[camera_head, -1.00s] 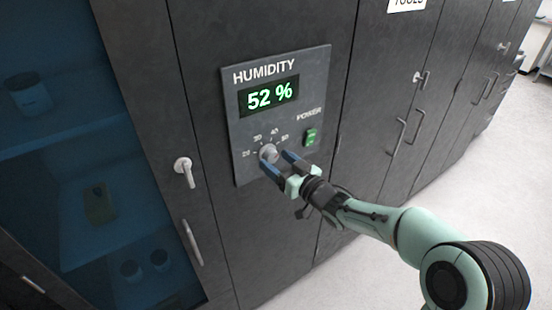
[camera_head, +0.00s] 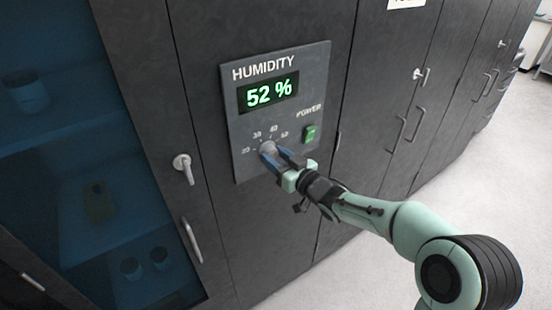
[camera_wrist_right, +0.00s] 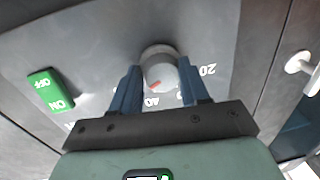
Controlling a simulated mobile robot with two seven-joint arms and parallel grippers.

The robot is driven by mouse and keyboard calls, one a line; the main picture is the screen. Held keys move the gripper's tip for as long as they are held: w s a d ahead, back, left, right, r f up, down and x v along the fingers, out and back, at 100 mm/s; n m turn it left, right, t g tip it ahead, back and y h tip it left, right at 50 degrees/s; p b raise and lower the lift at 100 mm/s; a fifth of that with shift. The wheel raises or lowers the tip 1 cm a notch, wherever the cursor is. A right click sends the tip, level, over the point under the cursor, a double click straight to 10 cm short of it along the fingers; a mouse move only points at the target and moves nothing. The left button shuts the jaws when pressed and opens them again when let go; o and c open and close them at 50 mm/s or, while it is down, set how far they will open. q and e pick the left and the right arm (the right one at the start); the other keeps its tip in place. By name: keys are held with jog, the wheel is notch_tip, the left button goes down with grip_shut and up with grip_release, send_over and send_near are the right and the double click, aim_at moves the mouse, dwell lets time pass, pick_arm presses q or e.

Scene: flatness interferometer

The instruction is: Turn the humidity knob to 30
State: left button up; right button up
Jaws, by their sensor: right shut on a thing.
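The grey humidity knob (camera_head: 266,147) sits on the control panel (camera_head: 240,168), below a display (camera_head: 268,94) reading 52 % in green. Its dial marks run from 20 at the left, over 30 and 40, to 50. In the right wrist view the knob (camera_wrist_right: 160,70) shows a red pointer near the 40 mark, which appears upside down there. My right gripper (camera_head: 273,157) is shut on the knob, with one blue finger on each side, as the right wrist view (camera_wrist_right: 158,86) also shows. My left gripper is not in view.
A green power switch (camera_head: 310,134) is on the panel, right of the knob. A cabinet door handle (camera_head: 184,168) and a blue glass-fronted cabinet (camera_head: 70,160) are at the left. More dark cabinets with handles (camera_head: 397,135) stand at the right, above open pale floor.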

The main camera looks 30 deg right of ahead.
jog(key=n+b, duration=0.2)
jog(key=shift+f+n, duration=0.1)
jog(key=shift+n, duration=0.3)
jog(key=n+b, duration=0.3)
jog(key=n, duration=0.1)
jog(key=shift+g+h, duration=0.3)
jog(key=shift+g, duration=0.1)
jog(key=n+b, duration=0.3)
jog(key=n, duration=0.2)
jog(key=shift+h, duration=0.3)
pick_arm(q)
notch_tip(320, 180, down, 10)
jog(key=b, duration=0.2)
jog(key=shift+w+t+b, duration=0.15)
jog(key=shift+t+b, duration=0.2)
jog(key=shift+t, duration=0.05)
pick_arm(e)
jog(key=shift+r+n+h, duration=0.15)
jog(key=shift+n, duration=0.9)
jog(key=shift+r+n+h, duration=0.1)
jog(key=shift+n+h, duration=0.05)
jog(key=shift+n, duration=0.9)
jog(key=shift+c, duration=0.2)
jog(key=o, duration=1.1)
jog(key=shift+r, duration=0.1)
jog(key=shift+c, duration=0.2)
